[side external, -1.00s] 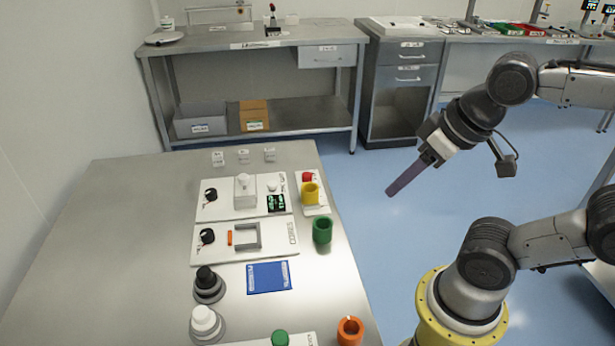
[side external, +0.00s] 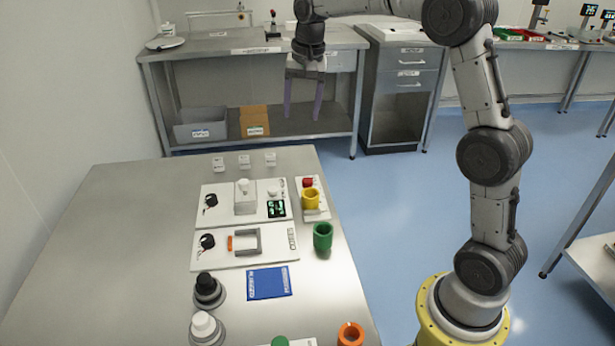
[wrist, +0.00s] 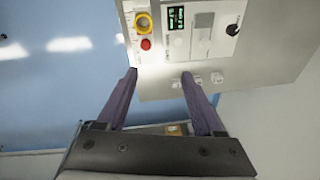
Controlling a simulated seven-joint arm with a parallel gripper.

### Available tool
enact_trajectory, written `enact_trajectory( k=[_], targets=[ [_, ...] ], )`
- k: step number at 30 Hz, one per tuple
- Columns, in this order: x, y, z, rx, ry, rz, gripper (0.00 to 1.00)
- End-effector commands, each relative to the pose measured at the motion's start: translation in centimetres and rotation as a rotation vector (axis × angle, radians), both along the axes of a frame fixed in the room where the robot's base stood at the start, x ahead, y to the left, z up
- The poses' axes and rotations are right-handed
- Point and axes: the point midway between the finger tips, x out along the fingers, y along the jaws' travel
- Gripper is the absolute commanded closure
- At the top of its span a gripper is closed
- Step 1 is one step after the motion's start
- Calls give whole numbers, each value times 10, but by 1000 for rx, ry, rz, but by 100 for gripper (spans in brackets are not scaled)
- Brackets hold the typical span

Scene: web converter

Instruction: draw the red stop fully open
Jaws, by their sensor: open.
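A small red button (side external: 308,182) sits on a narrow white plate at the table's right edge, just behind a yellow ring (side external: 311,199). The wrist view also shows the red button (wrist: 145,44) beside the yellow ring (wrist: 144,22). A small orange-red piece (side external: 229,243) stands left of a grey square frame on the nearer white panel. I cannot tell for sure which is the red stop. My gripper (side external: 303,115) points down with its purple fingers apart and empty, high beyond the table's far edge. In the wrist view, my gripper (wrist: 158,74) is clear of the red button.
Two white panels (side external: 207,258) carry black knobs, a clear-covered switch and a small display (side external: 277,208). A green cup (side external: 322,236) and an orange cup (side external: 350,333) stand along the right edge. Small white labels (side external: 244,161) stand at the back. The table's left part is clear.

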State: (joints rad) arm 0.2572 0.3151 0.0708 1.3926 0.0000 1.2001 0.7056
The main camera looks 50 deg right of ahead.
Motion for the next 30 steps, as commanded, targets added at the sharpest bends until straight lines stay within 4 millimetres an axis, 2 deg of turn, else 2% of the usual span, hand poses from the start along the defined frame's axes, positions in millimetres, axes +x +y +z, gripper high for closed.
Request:
enact_trajectory(
  k=[1,3,7,9,17,30],
  targets=[
    [11,-12,-20,9,33,-20,31],
    [20,-26,-43,19,64,-40,31],
    [24,-42,-79,36,121,-66,31],
    [23,-46,-92,44,145,-75,31],
    [20,-51,-117,49,160,-85,31],
    [19,-50,-201,49,160,-84,31]
  ],
)
